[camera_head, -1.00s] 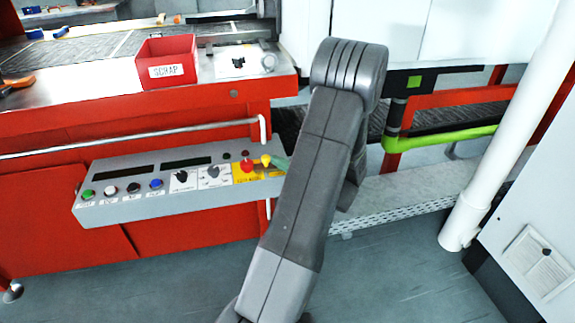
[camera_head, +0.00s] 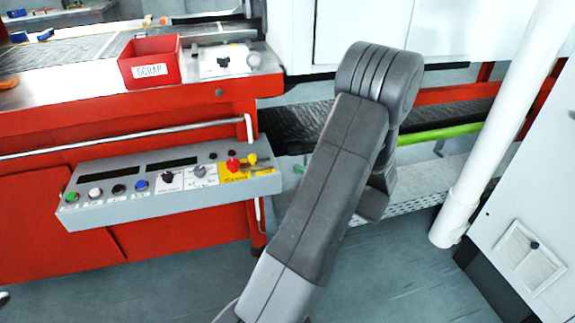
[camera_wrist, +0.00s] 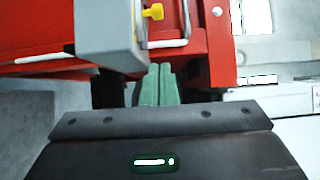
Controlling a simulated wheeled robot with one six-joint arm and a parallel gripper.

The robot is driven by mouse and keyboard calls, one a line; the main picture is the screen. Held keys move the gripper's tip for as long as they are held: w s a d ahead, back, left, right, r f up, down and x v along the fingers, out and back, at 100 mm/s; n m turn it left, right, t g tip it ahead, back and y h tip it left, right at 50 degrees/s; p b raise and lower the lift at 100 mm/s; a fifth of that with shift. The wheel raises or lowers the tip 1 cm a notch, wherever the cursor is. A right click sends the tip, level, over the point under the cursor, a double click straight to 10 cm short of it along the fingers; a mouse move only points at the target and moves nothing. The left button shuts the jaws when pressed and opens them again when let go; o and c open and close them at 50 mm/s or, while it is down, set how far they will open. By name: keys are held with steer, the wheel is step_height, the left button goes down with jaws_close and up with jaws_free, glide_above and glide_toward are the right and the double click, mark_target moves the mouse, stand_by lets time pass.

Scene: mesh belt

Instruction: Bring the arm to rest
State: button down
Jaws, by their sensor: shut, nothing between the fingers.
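My arm (camera_head: 335,185) rises from the bottom of the head view and bends near the top, to the right of the control panel. My gripper shows in the wrist view, with its green fingers (camera_wrist: 155,86) together and nothing between them. A small green bit of the fingers shows beside the arm in the head view (camera_head: 299,169). In the wrist view the fingers point toward the red machine front, below the end of the grey panel with its yellow knob (camera_wrist: 153,12). They appear apart from it.
The grey control panel (camera_head: 100,212) with coloured buttons and a red stop button (camera_head: 233,164) juts from the red machine (camera_head: 60,225). A red scrap bin (camera_head: 150,70) stands on the bench above. A white post (camera_head: 490,130) and a white cabinet (camera_head: 535,215) stand right. Grey floor (camera_head: 390,280) is clear in front.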

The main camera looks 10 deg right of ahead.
mark_target(255, 156)
steer(key=shift+v, duration=0.9)
steer(key=x, duration=1)
steer(key=shift+w+a, duration=0.1)
steer(key=shift+a, duration=0.2)
steer(key=shift+a+p, duration=0.55)
steer(key=shift+a, duration=1.3)
steer(key=shift+d, duration=0.1)
